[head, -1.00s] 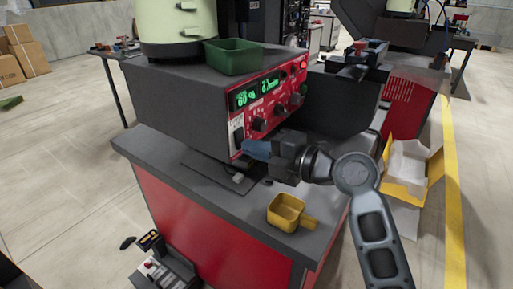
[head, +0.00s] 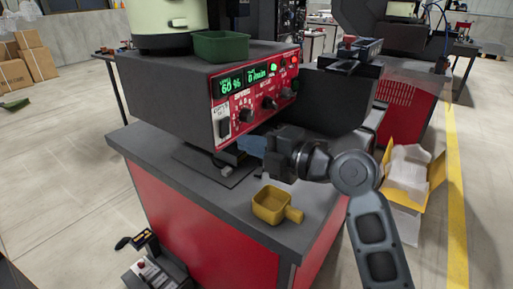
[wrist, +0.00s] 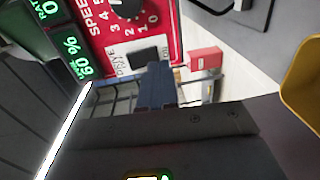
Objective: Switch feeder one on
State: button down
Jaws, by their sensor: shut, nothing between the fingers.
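The feeder's red control panel (head: 255,98) faces me, with knobs and a lit green display (head: 243,81) that reads 60 % on its left part. A dark rocker switch (head: 224,128) on a pale plate sits at the panel's lower left. In the wrist view the switch (wrist: 143,54) is beside the speed knob (wrist: 126,6). My gripper (head: 250,146) is shut and empty, just below and right of the switch. In the wrist view my fingertips (wrist: 156,72) overlap the switch's edge; I cannot tell whether they touch. The rocker's position is unclear.
A green bin (head: 221,46) stands on the feeder housing. A yellow scoop (head: 271,204) lies on the grey bench top (head: 226,206) below my gripper. A dark chute (head: 330,98) juts out right of the panel. An open yellow box (head: 424,185) stands on the floor at right.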

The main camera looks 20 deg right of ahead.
jog(key=f+b+v, duration=0.2)
jog(key=v, duration=0.8)
jog(key=shift+s+d, duration=0.25)
jog(key=s+f+m+h, duration=0.1)
jog(key=s+f+m, duration=0.1)
jog(key=f+m, duration=0.1)
jog(key=s+f+m+h+p, duration=0.1)
jog(key=s+f+m+h, duration=0.1)
jog(key=m, duration=0.1)
jog(key=s+a+f+m+h+p, duration=0.1)
jog(key=s+f+m, duration=0.1)
jog(key=f+m, duration=0.1)
jog(key=shift+s+f+m, duration=0.4)
jog(key=s+f+m+h+p, duration=0.2)
jog(key=s+m+h+p, duration=0.25)
jog(key=s+m, duration=1.1)
jog(key=s+a+r+n, duration=0.1)
jog(key=s+r, duration=0.4)
jog(key=s, duration=0.9)
jog(key=shift+a+r+p, duration=0.2)
jog(key=shift+a+p, duration=0.05)
jog(key=shift+p, duration=0.2)
